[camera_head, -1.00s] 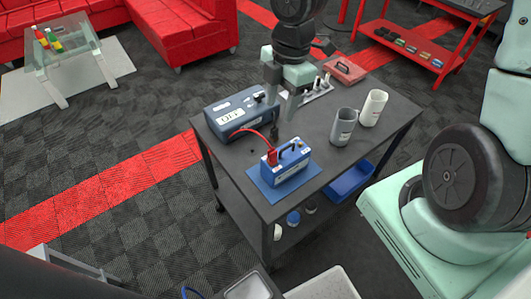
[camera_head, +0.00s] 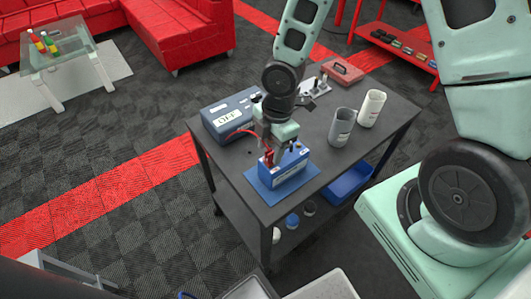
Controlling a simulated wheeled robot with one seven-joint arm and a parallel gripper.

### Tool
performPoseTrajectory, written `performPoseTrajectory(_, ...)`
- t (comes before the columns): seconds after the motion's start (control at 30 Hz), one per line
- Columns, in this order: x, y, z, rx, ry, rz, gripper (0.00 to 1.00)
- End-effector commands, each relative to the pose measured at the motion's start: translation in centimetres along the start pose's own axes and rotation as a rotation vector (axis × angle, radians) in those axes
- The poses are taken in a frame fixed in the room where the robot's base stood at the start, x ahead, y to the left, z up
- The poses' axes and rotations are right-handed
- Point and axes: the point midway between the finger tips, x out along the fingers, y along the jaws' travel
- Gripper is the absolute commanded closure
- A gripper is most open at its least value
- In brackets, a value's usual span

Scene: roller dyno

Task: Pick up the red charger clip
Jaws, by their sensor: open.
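The red charger clip (camera_head: 268,158) stands at the left end of the top of a blue battery (camera_head: 291,170). The battery sits on a blue mat (camera_head: 263,188) on the dark cart. A red cable runs from the clip back to the blue-grey charger (camera_head: 225,119), whose display reads OFF. My gripper (camera_head: 275,150) points down over the battery, with its fingers at the clip. It is open. The fingers partly hide the clip, and I cannot tell whether they touch it.
A grey cup (camera_head: 342,127) and a white cup (camera_head: 372,108) stand on the cart's right side. A red box with a handle (camera_head: 343,73) and a small metal plate with fittings (camera_head: 316,88) are at the back. The cart's front right is clear.

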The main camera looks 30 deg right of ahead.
Motion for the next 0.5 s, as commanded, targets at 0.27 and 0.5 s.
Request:
performPoseTrajectory(0.27,3.1,0.0,-0.2,-0.002,-0.001,-0.001,0.54)
performPoseTrajectory(0.5,3.2,0.0,-0.1,-0.001,-0.001,0.0,0.54)
